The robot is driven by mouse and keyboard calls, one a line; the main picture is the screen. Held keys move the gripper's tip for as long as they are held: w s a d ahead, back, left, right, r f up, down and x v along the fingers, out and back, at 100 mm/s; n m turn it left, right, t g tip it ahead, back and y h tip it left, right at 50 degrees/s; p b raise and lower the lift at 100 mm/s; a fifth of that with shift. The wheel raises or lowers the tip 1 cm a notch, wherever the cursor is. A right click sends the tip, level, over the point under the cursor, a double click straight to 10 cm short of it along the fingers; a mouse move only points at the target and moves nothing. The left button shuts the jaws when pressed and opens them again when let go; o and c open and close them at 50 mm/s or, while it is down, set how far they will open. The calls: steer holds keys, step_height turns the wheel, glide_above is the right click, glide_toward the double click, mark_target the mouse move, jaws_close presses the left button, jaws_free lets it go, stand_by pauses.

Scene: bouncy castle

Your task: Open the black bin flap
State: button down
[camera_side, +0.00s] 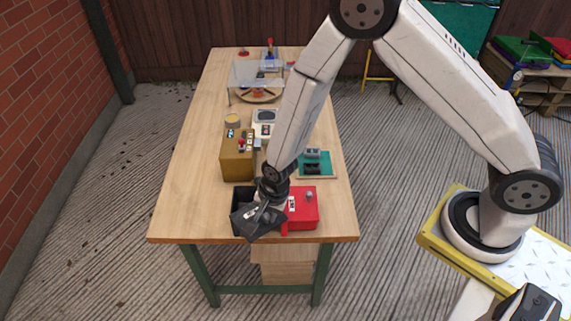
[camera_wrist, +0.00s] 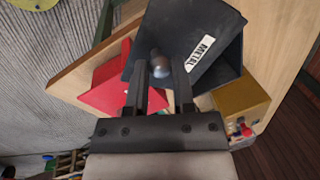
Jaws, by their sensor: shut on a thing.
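The black bin (camera_side: 239,196) stands at the near end of the table, left of a red bin (camera_side: 305,209). Its black flap (camera_side: 259,226) is tilted out of line with the bin top in the side view. My gripper (camera_side: 266,207) is over the flap, and its fingertips are hard to make out there. In the wrist view, my gripper (camera_wrist: 158,72) is shut on a round grey knob (camera_wrist: 157,66) at the black bin (camera_wrist: 229,62). A white METAL label (camera_wrist: 201,51) shows beside the knob. How far the flap is open is unclear.
The red bin also shows close beside the black one in the wrist view (camera_wrist: 107,88). A brown box (camera_side: 237,158) with controls stands behind the black bin. A green tray (camera_side: 318,171) lies behind the red bin. The table's near edge (camera_side: 195,241) is close.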

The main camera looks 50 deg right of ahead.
steer(key=shift+c, duration=2.3)
jaws_free()
steer(key=shift+r, duration=0.2)
step_height(320, 180, up, 7)
steer(key=s, duration=0.1)
steer(key=shift+s+d, duration=0.2)
steer(key=shift+d, duration=0.15)
steer(key=shift+r, duration=0.1)
